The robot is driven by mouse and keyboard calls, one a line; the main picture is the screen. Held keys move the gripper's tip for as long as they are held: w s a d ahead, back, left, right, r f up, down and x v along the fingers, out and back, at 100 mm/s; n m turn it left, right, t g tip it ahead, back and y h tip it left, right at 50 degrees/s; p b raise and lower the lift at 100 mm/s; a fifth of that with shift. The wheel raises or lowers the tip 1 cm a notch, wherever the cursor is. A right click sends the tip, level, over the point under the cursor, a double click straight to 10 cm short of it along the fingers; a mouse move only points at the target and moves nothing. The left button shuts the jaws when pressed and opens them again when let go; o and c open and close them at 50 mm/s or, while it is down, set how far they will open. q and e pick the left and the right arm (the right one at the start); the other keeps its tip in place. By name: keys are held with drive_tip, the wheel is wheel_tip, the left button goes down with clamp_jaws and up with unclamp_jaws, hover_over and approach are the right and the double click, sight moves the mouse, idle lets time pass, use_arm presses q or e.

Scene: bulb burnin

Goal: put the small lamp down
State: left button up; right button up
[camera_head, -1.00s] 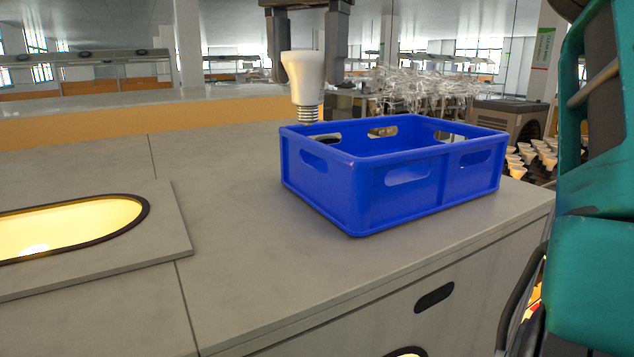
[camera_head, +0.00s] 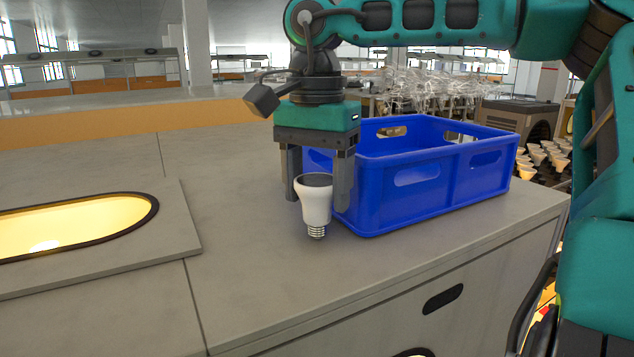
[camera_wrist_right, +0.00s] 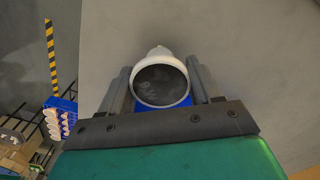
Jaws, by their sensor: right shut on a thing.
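The small lamp (camera_head: 314,207) is a white bulb with a grey top face and a silver screw base that points down. My right gripper (camera_head: 317,202) is shut on it, one finger on each side. The lamp is upright in front of the blue crate's left end. I cannot tell if its screw base touches the grey counter (camera_head: 255,285). In the right wrist view the lamp (camera_wrist_right: 160,80) sits between the two fingers (camera_wrist_right: 160,66), its round dark face towards the camera. My left gripper is not in view.
The blue crate (camera_head: 430,190) stands on the counter just behind and right of the lamp. A raised panel with a glowing oval opening (camera_head: 70,228) lies at the left. The counter between panel and lamp is clear. Several bulbs (camera_head: 545,155) stand beyond the counter at the right.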

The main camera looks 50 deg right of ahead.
drive_tip(key=shift+f, duration=0.1)
drive_tip(key=o, duration=1.1)
